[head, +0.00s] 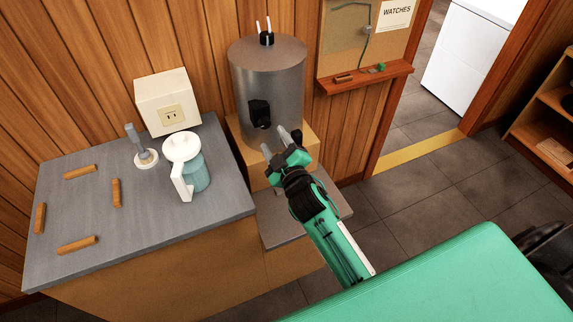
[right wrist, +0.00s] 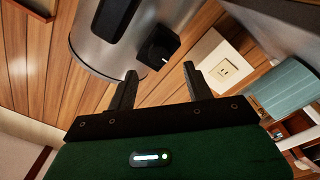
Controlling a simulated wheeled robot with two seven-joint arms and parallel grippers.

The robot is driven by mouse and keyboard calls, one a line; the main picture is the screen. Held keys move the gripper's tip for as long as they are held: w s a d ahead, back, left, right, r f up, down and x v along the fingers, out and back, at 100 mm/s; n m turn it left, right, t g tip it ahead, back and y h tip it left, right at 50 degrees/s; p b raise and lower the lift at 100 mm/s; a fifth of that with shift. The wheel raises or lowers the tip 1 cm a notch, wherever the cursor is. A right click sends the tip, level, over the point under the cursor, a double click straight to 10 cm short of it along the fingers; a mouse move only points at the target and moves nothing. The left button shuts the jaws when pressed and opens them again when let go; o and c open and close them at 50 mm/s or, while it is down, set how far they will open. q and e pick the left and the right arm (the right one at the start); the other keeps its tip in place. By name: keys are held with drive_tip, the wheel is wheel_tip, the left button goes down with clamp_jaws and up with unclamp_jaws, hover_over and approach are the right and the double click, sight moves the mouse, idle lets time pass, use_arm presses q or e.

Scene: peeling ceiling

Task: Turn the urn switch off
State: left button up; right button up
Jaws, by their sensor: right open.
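The urn (head: 268,85) is a grey metal cylinder on a wooden stand against the plank wall. A black fitting (head: 259,114) sits low on its front. In the right wrist view, the urn (right wrist: 92,58) shows a black knob-like part with a small white mark (right wrist: 158,46), which looks like the switch, and a longer black part (right wrist: 113,18). I cannot tell the switch's setting. My right gripper (head: 279,143) is open and empty, in front of the urn's lower part. In the wrist view its fingertips (right wrist: 159,70) point toward the knob, apparently apart from it. My left gripper is out of view.
A grey counter (head: 145,228) at left holds a white-lidded jug (head: 196,172), a small white stand (head: 146,158) and several wooden pieces. A white outlet box (head: 167,102) stands behind them. A small shelf (head: 365,80) hangs right of the urn.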

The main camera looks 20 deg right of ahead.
drive_tip(key=s+b, duration=0.2)
drive_tip(key=s, duration=0.6)
drive_tip(key=shift+d+f, duration=0.15)
drive_tip(key=shift+f, duration=0.1)
drive_tip(key=shift+s+f, duration=0.1)
